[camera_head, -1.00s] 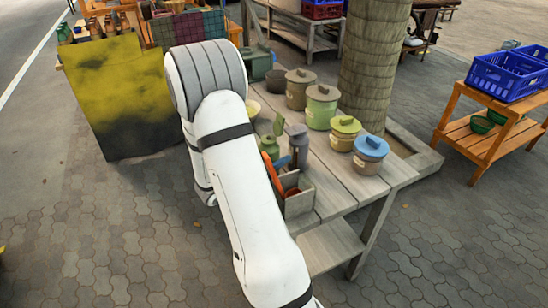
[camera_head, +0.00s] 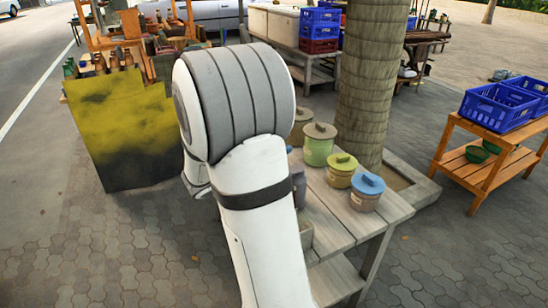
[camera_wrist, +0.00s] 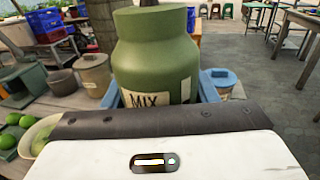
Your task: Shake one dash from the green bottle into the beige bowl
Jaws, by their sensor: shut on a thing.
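The green bottle (camera_wrist: 155,55) stands large in the middle of the wrist view, with a pale label reading "MIX". A pale beige bowl (camera_wrist: 36,132) is at the lower left of the wrist view, apart from the bottle and partly hidden by my wrist housing. In the head view my arm hides the gripper, bottle and bowl.
Lidded jars, including a green one (camera_head: 318,145), a yellow-green-lidded one (camera_head: 340,172) and a blue-lidded one (camera_head: 367,194), stand on the wooden table (camera_head: 345,225). Several green limes (camera_wrist: 10,140) lie beside the bowl. A thick post (camera_head: 365,80) rises behind the table.

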